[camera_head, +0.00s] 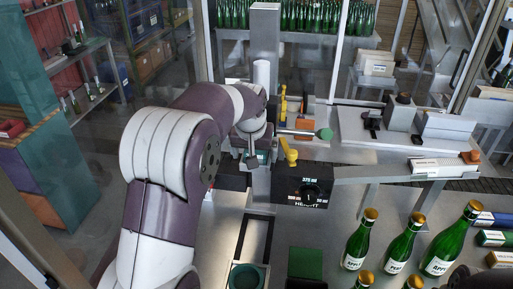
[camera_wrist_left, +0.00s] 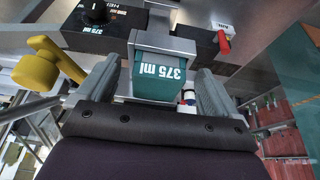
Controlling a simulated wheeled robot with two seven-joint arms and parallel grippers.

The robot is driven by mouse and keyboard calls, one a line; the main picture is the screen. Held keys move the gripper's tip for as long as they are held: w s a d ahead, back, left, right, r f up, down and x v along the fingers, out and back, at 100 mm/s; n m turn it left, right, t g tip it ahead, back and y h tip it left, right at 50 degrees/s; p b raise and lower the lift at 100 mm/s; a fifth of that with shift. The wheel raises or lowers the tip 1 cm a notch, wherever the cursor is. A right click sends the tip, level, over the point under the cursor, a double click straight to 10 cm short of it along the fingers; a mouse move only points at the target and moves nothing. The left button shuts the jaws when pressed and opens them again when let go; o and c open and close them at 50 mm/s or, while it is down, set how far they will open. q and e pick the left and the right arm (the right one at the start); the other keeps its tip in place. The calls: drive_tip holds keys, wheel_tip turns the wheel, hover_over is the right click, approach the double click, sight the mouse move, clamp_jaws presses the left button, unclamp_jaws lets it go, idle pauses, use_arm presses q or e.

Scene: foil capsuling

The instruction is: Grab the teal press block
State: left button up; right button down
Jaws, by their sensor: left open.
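The teal press block (camera_wrist_left: 158,80), marked "375 ml", sits in a grey metal holder (camera_wrist_left: 163,43) in the left wrist view. My left gripper (camera_wrist_left: 156,72) is open, with one finger on each side of the block. Gaps show between the fingers and the block, so it does not look clasped. In the head view my left gripper (camera_head: 252,163) is at the press, and my arm and wrist hide most of the block there.
A black dial box (camera_head: 303,184) marked "HEIGHT" and a yellow knob (camera_head: 289,153) stand close to the right of my gripper. A green-knobbed lever (camera_head: 323,134) sticks out behind. Several green bottles (camera_head: 398,252) stand at front right. A dark green block (camera_head: 306,263) lies in front.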

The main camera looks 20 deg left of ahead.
use_arm(q)
drive_tip(key=shift+s, duration=0.1)
drive_tip(key=c, duration=1.2)
drive_tip(key=shift+r, duration=0.15)
